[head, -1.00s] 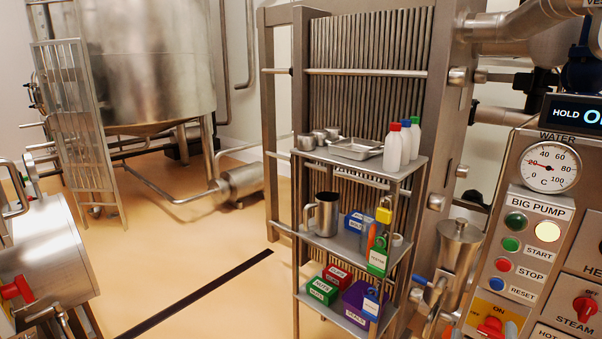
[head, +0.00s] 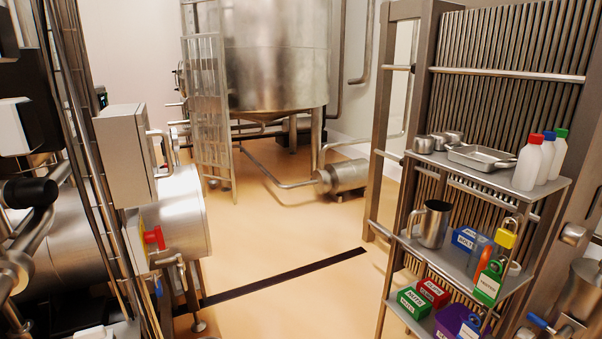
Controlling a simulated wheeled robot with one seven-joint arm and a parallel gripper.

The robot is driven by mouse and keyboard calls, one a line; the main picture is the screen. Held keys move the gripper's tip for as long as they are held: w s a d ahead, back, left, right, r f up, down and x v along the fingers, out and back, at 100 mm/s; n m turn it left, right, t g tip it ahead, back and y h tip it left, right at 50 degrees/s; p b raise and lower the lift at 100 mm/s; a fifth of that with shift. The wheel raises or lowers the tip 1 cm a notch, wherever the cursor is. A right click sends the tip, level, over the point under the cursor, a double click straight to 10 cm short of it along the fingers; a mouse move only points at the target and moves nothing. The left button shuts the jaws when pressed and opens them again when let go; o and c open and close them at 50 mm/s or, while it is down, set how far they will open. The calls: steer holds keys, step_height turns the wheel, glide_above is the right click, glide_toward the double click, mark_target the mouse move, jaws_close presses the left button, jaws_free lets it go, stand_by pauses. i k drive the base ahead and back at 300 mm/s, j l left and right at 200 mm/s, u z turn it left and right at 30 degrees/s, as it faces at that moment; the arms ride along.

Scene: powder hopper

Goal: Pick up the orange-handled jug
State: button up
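No jug with a clearly orange handle shows in the head view. A steel jug (head: 435,225) with a plain metal handle on its left stands upright on the middle shelf of the metal rack (head: 455,262) at the right. A narrow orange item (head: 486,262) is on the same shelf, partly hidden by padlocks and tags; I cannot tell what it is. My gripper is not in view.
The rack's top shelf holds small steel cups (head: 438,141), a steel tray (head: 481,157) and white bottles (head: 527,163). Labelled bins (head: 413,302) fill the lower shelf. A horizontal steel vessel (head: 180,215) stands left. The floor (head: 280,230) between is clear.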

mark_target(485, 260)
steer(key=i+l, duration=0.1)
steer(key=i, duration=1.45)
steer(key=i+j+z, duration=0.6)
steer(key=i, duration=0.2)
